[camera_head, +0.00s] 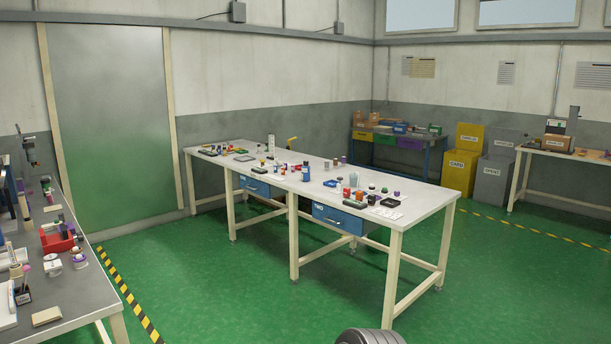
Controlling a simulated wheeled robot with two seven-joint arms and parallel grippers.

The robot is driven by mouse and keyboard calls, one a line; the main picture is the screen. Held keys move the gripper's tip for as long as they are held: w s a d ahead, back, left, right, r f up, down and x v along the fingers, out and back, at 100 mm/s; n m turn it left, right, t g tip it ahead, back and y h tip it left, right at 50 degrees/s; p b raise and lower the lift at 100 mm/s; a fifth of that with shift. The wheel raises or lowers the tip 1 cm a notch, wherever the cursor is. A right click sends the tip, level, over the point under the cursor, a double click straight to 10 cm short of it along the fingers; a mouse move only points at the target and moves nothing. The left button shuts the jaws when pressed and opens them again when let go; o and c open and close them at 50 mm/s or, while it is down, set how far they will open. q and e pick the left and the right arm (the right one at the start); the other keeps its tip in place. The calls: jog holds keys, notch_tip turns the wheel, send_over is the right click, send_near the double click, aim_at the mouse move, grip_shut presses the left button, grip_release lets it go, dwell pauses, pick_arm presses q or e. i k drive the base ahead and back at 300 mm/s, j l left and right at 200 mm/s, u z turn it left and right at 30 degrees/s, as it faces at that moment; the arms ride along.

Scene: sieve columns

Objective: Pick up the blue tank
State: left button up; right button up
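A small upright blue cylinder (306,173), which looks like the blue tank, stands on the long white table (425,201) near its middle front edge. It is small in the view, so its details cannot be made out. Small objects stand on both sides of it. Neither my left nor my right gripper shows in the head view.
A workbench (84,298) with a red bin (57,240) stands at the left. Yellow (462,171) and grey bins (491,181) and another bench (533,151) are at the back right. Green floor (215,290) is clear before the table. A dark rounded thing (370,337) shows at the bottom edge.

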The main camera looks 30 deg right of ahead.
aim_at(306, 169)
jog(key=i+l+z, duration=0.2)
jog(key=l, duration=0.25)
jog(key=i+l+z, duration=0.15)
jog(key=i+l, duration=0.5)
jog(key=i, duration=0.2)
jog(key=i+l, duration=0.2)
jog(key=i, duration=0.3)
jog(key=i+l, duration=0.25)
jog(key=i, duration=0.2)
jog(key=i+j, duration=0.1)
jog(key=i, duration=0.4)
jog(key=i+j+z, duration=0.1)
jog(key=i, duration=0.4)
jog(key=i+j, duration=0.15)
jog(key=i, duration=0.35)
jog(key=i+j+z, duration=0.15)
jog(key=i+z, duration=0.3)
jog(key=i+j+z, duration=0.2)
jog(key=z, duration=0.2)
jog(key=i+j+z, duration=0.2)
jog(key=j+z, duration=0.25)
jog(key=i+j+z, duration=0.2)
jog(key=j+z, duration=0.25)
jog(key=i+j+z, duration=0.1)
jog(key=j+z, duration=0.35)
jog(key=i+j+z, duration=0.1)
jog(key=j+z, duration=0.35)
jog(key=j, duration=0.45)
